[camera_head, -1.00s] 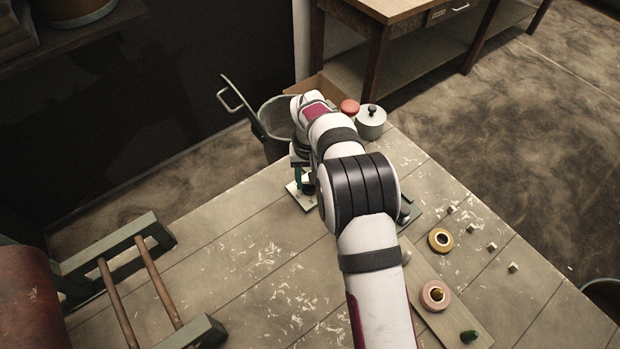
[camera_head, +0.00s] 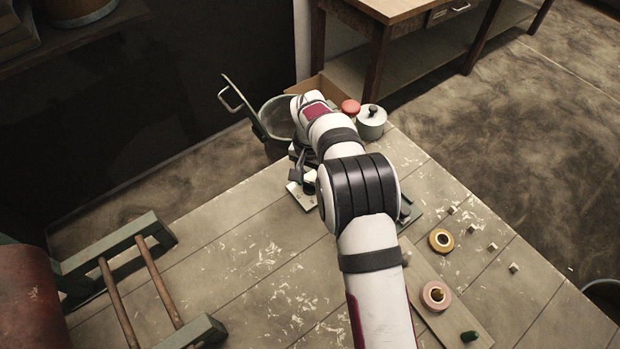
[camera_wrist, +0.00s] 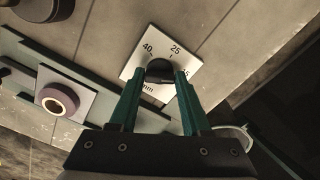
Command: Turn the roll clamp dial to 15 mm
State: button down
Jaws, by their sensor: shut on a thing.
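The roll clamp dial is a white plate (camera_wrist: 136,62) with a dark round knob (camera_wrist: 160,67) in the wrist view. The marks 40, 25 and "mm" show, and a mark ending in 5 is partly covered by the right finger. My gripper (camera_wrist: 159,78) has its two green fingers on either side of the knob, shut on it. I cannot tell which mark the knob points to. In the head view the dial plate (camera_head: 304,197) shows at the far end of the bench, partly hidden by my wrist.
A purple-rimmed roll (camera_wrist: 57,99) sits beside the dial on a green-edged fixture. A bin (camera_head: 277,117), a lidded pot (camera_head: 371,122) and a red round thing (camera_head: 350,106) stand beyond. Yellow (camera_head: 441,240) and pink (camera_head: 435,295) tape rolls lie right.

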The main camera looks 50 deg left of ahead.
aim_at(311, 184)
jog(key=shift+c, duration=1.8)
grip_release()
jog(key=shift+r, duration=0.1)
notch_tip(311, 184, up, 16)
